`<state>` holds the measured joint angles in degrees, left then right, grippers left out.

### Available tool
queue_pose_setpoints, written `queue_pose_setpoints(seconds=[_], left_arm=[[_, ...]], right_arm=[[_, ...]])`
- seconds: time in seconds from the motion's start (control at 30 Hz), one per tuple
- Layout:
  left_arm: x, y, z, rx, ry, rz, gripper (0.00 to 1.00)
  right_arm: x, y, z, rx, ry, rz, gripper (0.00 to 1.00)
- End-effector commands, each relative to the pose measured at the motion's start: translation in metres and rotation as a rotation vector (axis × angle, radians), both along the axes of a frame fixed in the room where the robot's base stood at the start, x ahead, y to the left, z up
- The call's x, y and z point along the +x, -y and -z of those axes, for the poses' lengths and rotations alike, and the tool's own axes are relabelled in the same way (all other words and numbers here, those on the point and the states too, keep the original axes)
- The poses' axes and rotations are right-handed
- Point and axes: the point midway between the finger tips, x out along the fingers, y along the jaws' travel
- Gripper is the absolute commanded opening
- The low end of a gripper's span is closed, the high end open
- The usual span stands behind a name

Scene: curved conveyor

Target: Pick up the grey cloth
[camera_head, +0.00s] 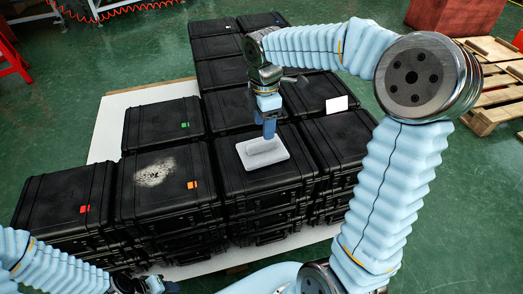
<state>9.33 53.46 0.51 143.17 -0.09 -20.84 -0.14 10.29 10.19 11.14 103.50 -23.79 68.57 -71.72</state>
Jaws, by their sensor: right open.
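The grey cloth (258,158) is a light grey flat piece lying on top of a black case (245,190) in the middle of the stack. My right gripper (268,134) points down over the cloth's far part, with its jaws open. Whether its fingertips touch the cloth cannot be told. My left gripper (150,286) is low at the bottom edge, in front of the stack and well away from the cloth. Its fingers are too small and cut off to read.
Black cases stand stacked in rows on a white base (110,125). Some bear red, orange or green tags; one has a whitish patch (155,172). A white card (337,104) lies on a case to the right. Wooden pallets (490,85) and a red box (455,15) stand at far right.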

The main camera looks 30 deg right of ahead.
Motion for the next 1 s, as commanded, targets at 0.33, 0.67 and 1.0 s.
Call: queue_pose_setpoints(seconds=[0.33,0.67,1.0], left_arm=[[0.001,-0.002,0.008,0.003,0.002,-0.004,0.43],[0.001,-0.003,0.008,0.004,0.003,-0.006,0.43],[0.001,-0.003,0.009,0.004,0.003,-0.006,0.43]], right_arm=[[-0.002,-0.003,0.044,0.000,-0.002,0.000,0.53],[-0.002,-0.003,0.059,0.001,0.000,0.001,0.53],[-0.002,-0.003,0.059,0.001,0.000,0.001,0.09]])
